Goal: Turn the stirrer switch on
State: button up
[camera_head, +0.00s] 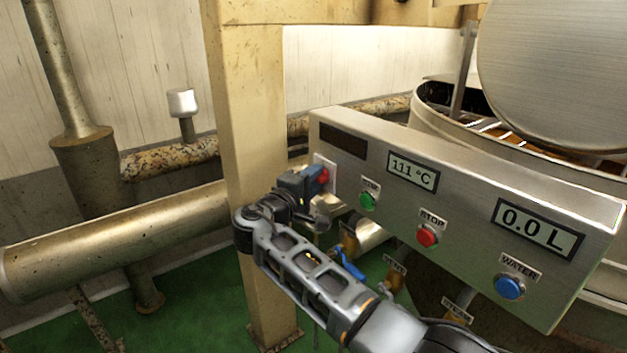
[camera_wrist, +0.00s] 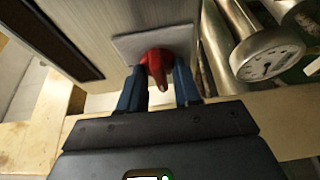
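The stirrer switch looks to be the red knob (camera_head: 323,174) on a pale square plate at the left end of the steel control panel (camera_head: 470,215); no label for it can be read. In the wrist view the red knob (camera_wrist: 156,66) sticks out from its grey plate, its grip part pointing down in the picture. My gripper (camera_head: 316,178) is at the knob, with its blue fingers (camera_wrist: 160,84) on either side of it. The fingers appear to touch the knob's sides. In the head view my gripper partly covers the knob and plate.
The panel also carries a green button (camera_head: 367,201), a red STOP button (camera_head: 427,236), a blue WATER button (camera_head: 510,287) and displays reading 111 °C (camera_head: 412,170) and 0.0 L (camera_head: 537,229). A beige post (camera_head: 250,110) stands behind my gripper. A gauge (camera_wrist: 268,55) and pipes are close beside it.

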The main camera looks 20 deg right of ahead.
grip_shut()
jog(key=shift+f+b, duration=0.2)
jog(key=shift+b, duration=0.45)
jog(key=shift+w+a+f+m+g+h+b, duration=0.1)
jog(key=shift+m+g+h+b, duration=0.9)
jog(key=shift+m+b, duration=3.25)
jog(key=shift+w+f+m+g+h+b, duration=0.1)
jog(key=shift+m+g+h+b, duration=0.35)
jog(key=shift+m+h+b, duration=2.4)
jog(key=shift+w+a+m+g+y+b, duration=0.15)
jog(key=shift+m+g+b, duration=0.6)
jog(key=shift+m+b, duration=4.9)
jog(key=n+b, duration=0.3)
jog(key=shift+d, duration=0.1)
